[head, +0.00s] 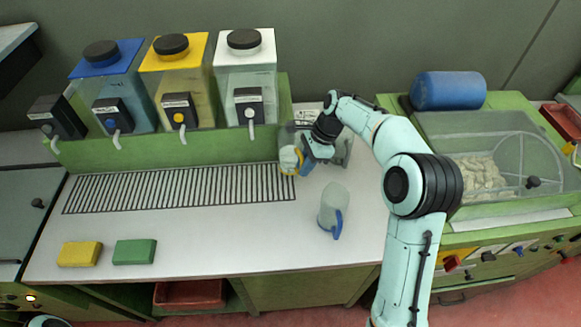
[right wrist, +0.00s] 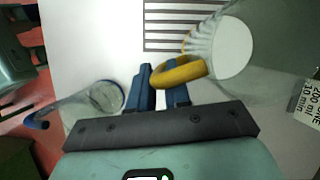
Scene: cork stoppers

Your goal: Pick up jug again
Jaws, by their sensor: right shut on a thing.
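A clear jug (head: 288,156) with a yellow handle is at my right gripper (head: 307,166), near the right end of the slatted drain. In the right wrist view, the blue fingers (right wrist: 165,85) are shut on the yellow handle (right wrist: 182,72), and the clear jug body (right wrist: 232,48) is beyond them. I cannot tell whether this jug touches the counter. A second clear jug (head: 332,203) with a blue handle stands on the counter, apart from the gripper; it also shows in the right wrist view (right wrist: 92,103). My left gripper is not in view.
Dispensers with blue (head: 107,58), yellow (head: 176,52) and white (head: 245,48) lids stand behind the drain (head: 170,190). A clear box (head: 340,150) is behind my gripper. Yellow (head: 80,253) and green (head: 134,252) blocks lie front left. The middle front counter is clear.

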